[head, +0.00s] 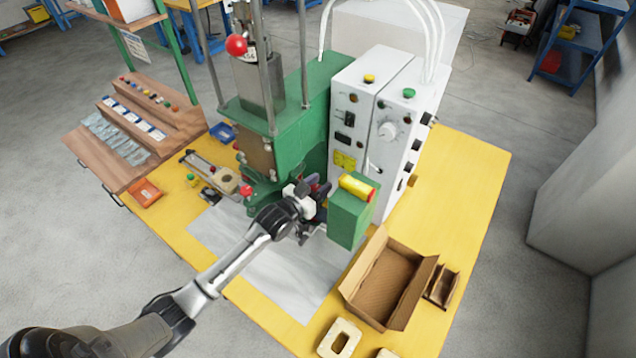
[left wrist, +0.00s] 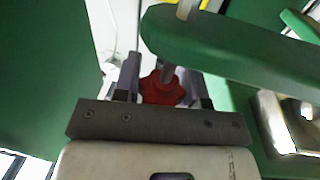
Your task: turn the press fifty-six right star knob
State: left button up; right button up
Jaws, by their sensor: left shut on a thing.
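The green press (head: 290,120) stands on the yellow table. In the left wrist view a red star knob (left wrist: 162,88) sits between the two fingers of my left gripper (left wrist: 160,90), under a green arm of the press (left wrist: 230,50). The gripper is shut on this knob. In the head view my left gripper (head: 318,200) reaches in beside the press, left of a green block with a yellow cylinder on top, and hides the knob there. My right gripper does not show.
White control boxes (head: 385,130) stand right of the press. The green block (head: 348,218) is close to my gripper. An open cardboard box (head: 428,268) lies at the front right. A wooden rack (head: 140,135) stands at the left. The grey sheet (head: 290,275) in front is mostly clear.

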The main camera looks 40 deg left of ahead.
pick_arm(q)
jog(key=shift+r+m+h, duration=0.1)
jog(key=shift+m+h, duration=0.4)
jog(key=shift+h, duration=0.3)
jog(key=shift+d, duration=0.1)
jog(key=o, duration=0.9)
jog(key=s+a, duration=0.2)
jog(key=s, duration=1.1)
jog(key=shift+s, duration=0.35)
